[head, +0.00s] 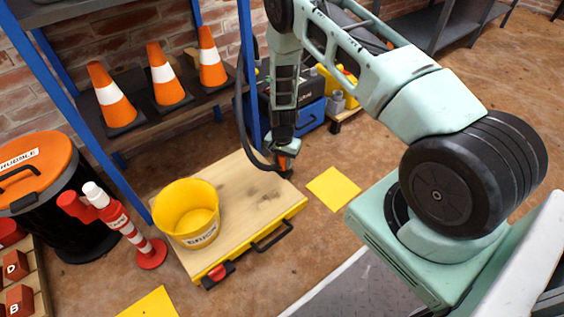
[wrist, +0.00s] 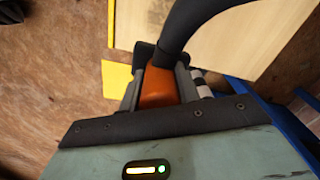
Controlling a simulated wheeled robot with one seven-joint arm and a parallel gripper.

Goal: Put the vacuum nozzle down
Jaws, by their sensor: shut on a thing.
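My gripper (head: 284,150) points down over the far right corner of a wooden board (head: 250,178). It is shut on the vacuum nozzle, whose orange part (head: 284,161) shows at the fingertips. In the wrist view the orange nozzle body (wrist: 158,88) sits between the two dark fingers of my gripper (wrist: 160,85). A thick black hose (head: 241,118) runs up from the nozzle and also curves away in the wrist view (wrist: 190,20). The nozzle's lower end is hidden, and I cannot tell if it touches the board.
A yellow bucket (head: 187,215) stands on the board's left part. A yellow floor square (head: 333,188) lies to the right, with bare floor around. Blue-posted shelving (head: 75,118) holds orange cones behind. A red-white post (head: 125,229) and an orange-lidded bin (head: 40,175) stand left.

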